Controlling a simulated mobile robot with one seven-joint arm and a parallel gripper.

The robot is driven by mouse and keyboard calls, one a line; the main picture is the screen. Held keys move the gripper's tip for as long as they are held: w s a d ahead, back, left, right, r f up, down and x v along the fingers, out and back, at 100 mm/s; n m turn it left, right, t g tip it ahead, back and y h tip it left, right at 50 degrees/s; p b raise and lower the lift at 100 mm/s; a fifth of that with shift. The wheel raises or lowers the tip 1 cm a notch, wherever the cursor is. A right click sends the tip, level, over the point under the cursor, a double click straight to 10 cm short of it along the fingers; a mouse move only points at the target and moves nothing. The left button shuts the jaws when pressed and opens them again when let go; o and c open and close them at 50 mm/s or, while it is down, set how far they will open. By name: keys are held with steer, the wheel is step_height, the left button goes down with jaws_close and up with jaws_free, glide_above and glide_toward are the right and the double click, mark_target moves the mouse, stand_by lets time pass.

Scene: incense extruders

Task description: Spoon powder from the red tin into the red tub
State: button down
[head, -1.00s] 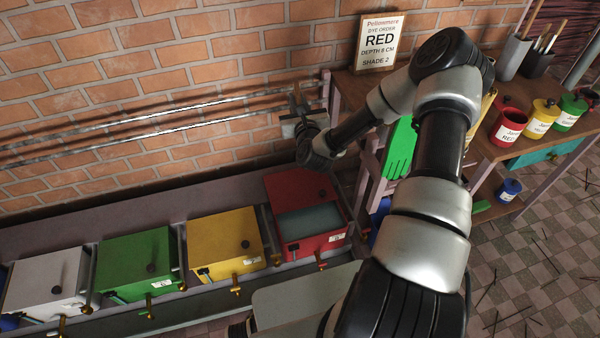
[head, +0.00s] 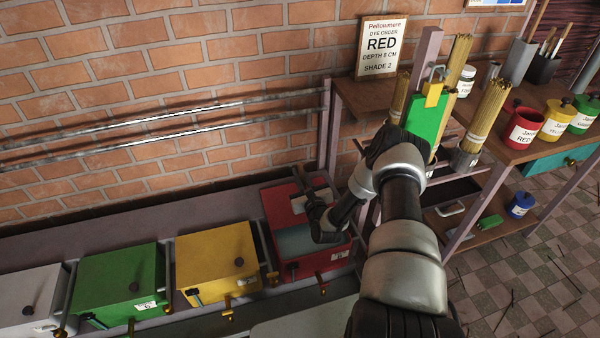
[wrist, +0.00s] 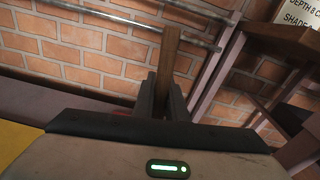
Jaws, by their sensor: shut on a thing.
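The red tub (head: 335,262) stands at the right end of the row of tubs; grey-blue liquid (head: 296,241) shows in its open front part. My gripper (head: 301,188) is low over the back of this tub. In the wrist view, its fingers (wrist: 163,100) are shut on a wooden handle (wrist: 169,55), likely the spoon's. The spoon's bowl cannot be made out, nor any powder in it. The red tin (head: 523,130), labelled RED, stands on the wooden bench at right; its top looks open and dark inside.
Yellow (head: 217,259) and green (head: 118,280) lidded tubs stand left of the red one. Metal rails (head: 200,130) run along the brick wall behind. The bench (head: 480,178) holds yellow and green tins and incense bundles. A sign (head: 381,47) reads RED, depth 8 cm, shade 2.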

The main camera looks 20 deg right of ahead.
mark_target(300, 165)
step_height(300, 165, down, 12)
steer(key=b, duration=0.1)
steer(key=shift+f+b, duration=0.2)
steer(key=shift+b, duration=0.15)
stand_by(0.4)
steer(key=shift+r, duration=0.1)
stand_by(0.6)
steer(key=shift+r+p, duration=4.8)
steer(key=shift+r, duration=3.4)
